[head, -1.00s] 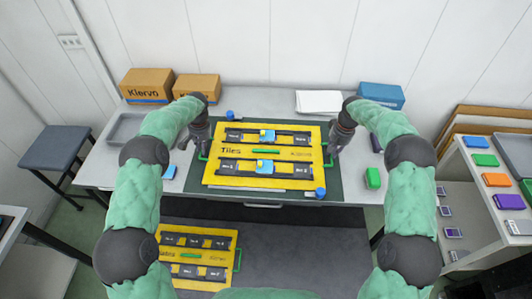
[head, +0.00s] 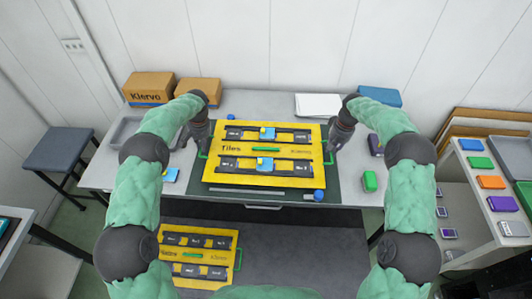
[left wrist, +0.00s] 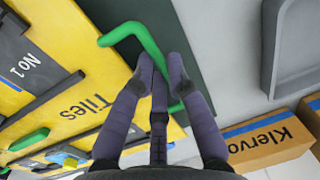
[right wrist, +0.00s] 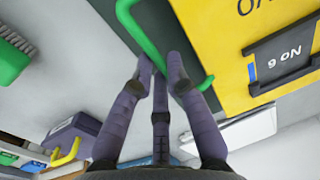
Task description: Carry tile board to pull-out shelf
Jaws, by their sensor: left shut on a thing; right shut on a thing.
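The yellow tile board (head: 225,174), marked "Tiles", is on or just above a dark green mat on the table. It carries two dark rails with black tiles, blue and yellow pieces and a green middle handle (head: 266,150). My left gripper (head: 204,150) is shut on the green handle at its left side; the green bar shows between the fingers in the left wrist view (left wrist: 160,72). My right gripper (head: 332,149) is shut on the green handle at its right side, seen in the right wrist view (right wrist: 160,70). A pull-out shelf cannot be made out for certain.
A second yellow board (head: 229,244) lies lower, below the table front. Cardboard boxes (head: 150,87) stand at the back left. A side table (head: 482,185) with coloured blocks is at the right.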

